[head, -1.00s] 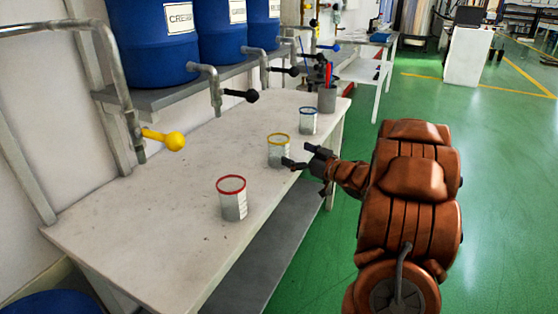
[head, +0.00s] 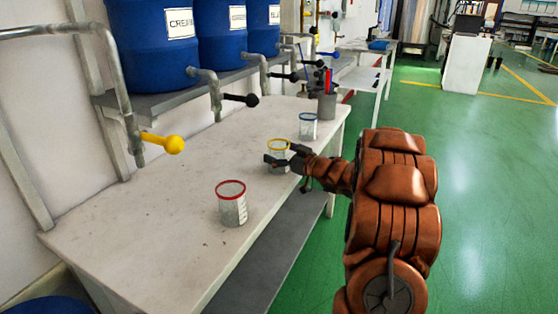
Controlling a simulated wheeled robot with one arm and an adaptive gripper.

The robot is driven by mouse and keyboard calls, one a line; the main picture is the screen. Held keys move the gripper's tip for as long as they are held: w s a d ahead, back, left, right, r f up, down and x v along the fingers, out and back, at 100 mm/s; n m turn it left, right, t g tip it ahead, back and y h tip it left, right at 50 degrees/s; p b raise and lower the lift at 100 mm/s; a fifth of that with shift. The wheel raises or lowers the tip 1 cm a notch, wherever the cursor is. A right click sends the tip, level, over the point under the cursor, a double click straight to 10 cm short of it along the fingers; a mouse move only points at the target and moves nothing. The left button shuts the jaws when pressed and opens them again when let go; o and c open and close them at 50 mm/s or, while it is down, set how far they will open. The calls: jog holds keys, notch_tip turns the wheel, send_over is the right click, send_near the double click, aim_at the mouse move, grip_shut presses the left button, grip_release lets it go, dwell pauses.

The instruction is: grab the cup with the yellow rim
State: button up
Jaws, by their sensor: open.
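The cup with the yellow rim (head: 279,147) stands upright on the white table, between two other cups. My gripper (head: 280,158) is open at the cup, reaching in from the right. One dark finger shows in front of the cup's lower left side, and the other is near its right side. The fingers hide part of the cup. I cannot tell whether they touch it.
A red-rimmed cup (head: 231,203) stands nearer on the table (head: 150,225). A blue-rimmed cup (head: 308,126) and a grey holder (head: 327,105) stand farther back. Blue barrels (head: 150,45) with taps, one with a yellow handle (head: 163,142), line the left. Green floor on the right is open.

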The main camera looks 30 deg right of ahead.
aim_at(279, 140)
jog(key=shift+c, duration=0.4)
jog(key=c, duration=1)
jog(key=shift+r, duration=0.5)
notch_tip(279, 140, up, 3)
jog(key=shift+p, duration=0.55)
jog(key=s+a, duration=0.3)
jog(key=s, duration=0.1)
jog(key=s+a, duration=0.3)
jog(key=s, duration=0.1)
jog(key=s+a+r, duration=0.1)
jog(key=s+a, duration=0.3)
jog(key=shift+s+p, duration=0.3)
